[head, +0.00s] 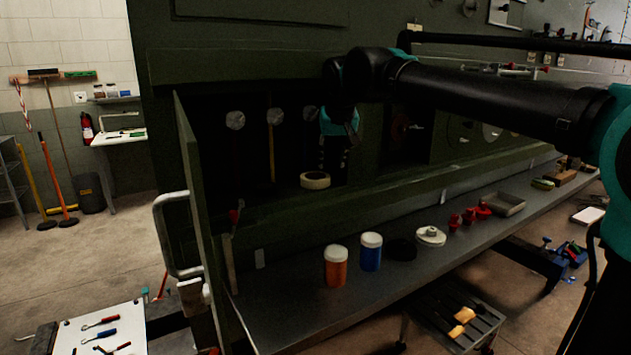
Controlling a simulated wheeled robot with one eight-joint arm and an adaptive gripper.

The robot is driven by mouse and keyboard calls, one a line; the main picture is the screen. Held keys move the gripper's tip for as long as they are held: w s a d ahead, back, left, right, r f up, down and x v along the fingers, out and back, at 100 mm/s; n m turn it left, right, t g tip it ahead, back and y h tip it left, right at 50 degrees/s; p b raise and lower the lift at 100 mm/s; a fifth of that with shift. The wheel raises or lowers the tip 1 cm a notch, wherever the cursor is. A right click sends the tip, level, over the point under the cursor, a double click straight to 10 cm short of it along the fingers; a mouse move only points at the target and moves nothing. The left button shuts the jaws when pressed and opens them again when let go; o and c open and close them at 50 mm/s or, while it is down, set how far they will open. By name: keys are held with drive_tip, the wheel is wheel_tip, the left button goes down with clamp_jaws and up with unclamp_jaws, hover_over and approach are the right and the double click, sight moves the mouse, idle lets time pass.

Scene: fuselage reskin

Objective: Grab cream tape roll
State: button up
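The cream tape roll (315,181) lies flat inside the dark recess of the green fuselage panel. Its pale ring stands out against the shadow. My gripper (332,163) hangs from the arm's end, pointing down, above and slightly right of the roll. The fingers are dark and hard to make out against the recess. No clear contact with the roll shows, and I cannot tell how far apart the fingers are.
An open green door (200,225) bounds the recess on the left. Below it, a grey shelf (300,315) holds an orange jar (336,267), a blue jar (371,252), a white round item (431,236), red items (470,215) and a metal tray (505,204).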

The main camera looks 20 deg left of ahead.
sight(327, 175)
drive_tip(key=shift+a+x, duration=0.15)
drive_tip(key=shift+x, duration=1.35)
drive_tip(key=shift+a+x, duration=0.1)
drive_tip(key=shift+x, duration=1.35)
drive_tip(key=shift+s, duration=0.15)
clamp_jaws()
